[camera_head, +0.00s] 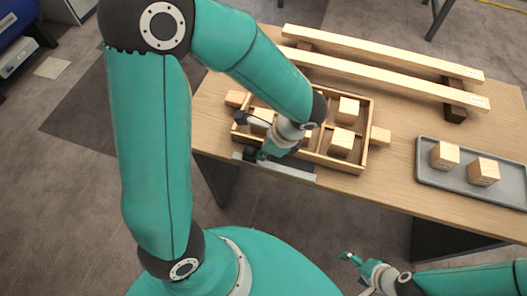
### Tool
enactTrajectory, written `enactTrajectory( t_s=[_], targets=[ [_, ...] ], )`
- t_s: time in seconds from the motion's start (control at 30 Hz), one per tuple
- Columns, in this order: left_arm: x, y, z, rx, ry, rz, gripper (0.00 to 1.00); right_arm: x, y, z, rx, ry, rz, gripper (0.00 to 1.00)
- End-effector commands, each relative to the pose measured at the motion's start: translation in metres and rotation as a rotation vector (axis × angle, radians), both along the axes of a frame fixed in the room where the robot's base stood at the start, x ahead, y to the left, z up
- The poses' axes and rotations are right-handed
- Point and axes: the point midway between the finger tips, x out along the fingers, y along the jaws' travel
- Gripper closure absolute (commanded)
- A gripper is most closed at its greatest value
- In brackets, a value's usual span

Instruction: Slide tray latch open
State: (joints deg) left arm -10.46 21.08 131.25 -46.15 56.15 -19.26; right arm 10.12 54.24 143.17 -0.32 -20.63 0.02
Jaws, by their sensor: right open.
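A wooden tray (369,120) with compartments and several wooden blocks (348,110) sits on the table. My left gripper (259,152) is at the tray's front left, over the table's front edge. It points down and its wrist covers part of the tray. Its fingers are small and dark, and I cannot tell whether they are shut. A pale metal strip (297,172) runs along the front edge beside it. I cannot make out a separate latch here. My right gripper (347,261) is open and empty, low in front of the table and away from the tray.
A grey tray (457,187) with two wooden blocks (483,172) lies at the right of the table (399,182). Two long wooden slats (385,78) lie across dark-ended supports behind the wooden tray. Bare tabletop lies between the two trays.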

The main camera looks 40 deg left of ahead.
Motion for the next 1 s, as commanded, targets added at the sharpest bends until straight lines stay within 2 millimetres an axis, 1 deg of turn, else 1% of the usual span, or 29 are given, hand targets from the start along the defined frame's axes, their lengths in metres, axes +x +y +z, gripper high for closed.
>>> enactTrajectory(
  t_s=[0.03, 0.1, 0.27, 0.37, 0.53, 0.6, 0.8, 0.9, 1.0],
  targets=[
    [-0.002, 0.005, 0.001, 0.015, 0.008, -0.001, 1.0, 0.0, 0.0, 0.0, 0.0, 0.0, 0.0, 0.19],
    [-0.002, 0.005, 0.001, 0.016, 0.009, -0.002, 1.0, 0.0, 0.0, 0.0, 0.0, 0.0, 0.0, 0.19],
    [0.0, 0.0, 0.001, 0.015, 0.008, -0.002, 1.0, 0.0, 0.0, 0.0, 0.0, 0.0, 0.0, 0.19],
    [0.003, -0.01, 0.0, 0.012, 0.006, -0.003, 1.0, 0.0, 0.0, 0.0, 0.0, 0.0, 0.0, 0.19],
    [0.009, -0.039, -0.001, 0.005, 0.001, 0.003, 1.0, 0.0, 0.0, 0.0, 0.0, 0.0, 0.0, 0.19],
    [0.012, -0.043, 0.021, 0.004, -0.007, 0.007, 1.0, 0.0, 0.0, 0.006, 0.0, 0.0, 0.0, 0.19],
    [0.018, -0.058, 0.06, 0.003, -0.004, 0.008, 1.0, 0.0, 0.0, 0.012, 0.0, 0.0, 0.0, 0.19],
    [0.02, -0.064, 0.075, 0.001, -0.003, 0.009, 1.0, 0.0, 0.0, 0.014, 0.0, 0.0, 0.0, 0.19],
    [0.021, -0.067, 0.085, 0.002, -0.002, 0.01, 1.0, 0.0, 0.0, 0.015, 0.0, 0.0, 0.0, 0.19]
  ],
)
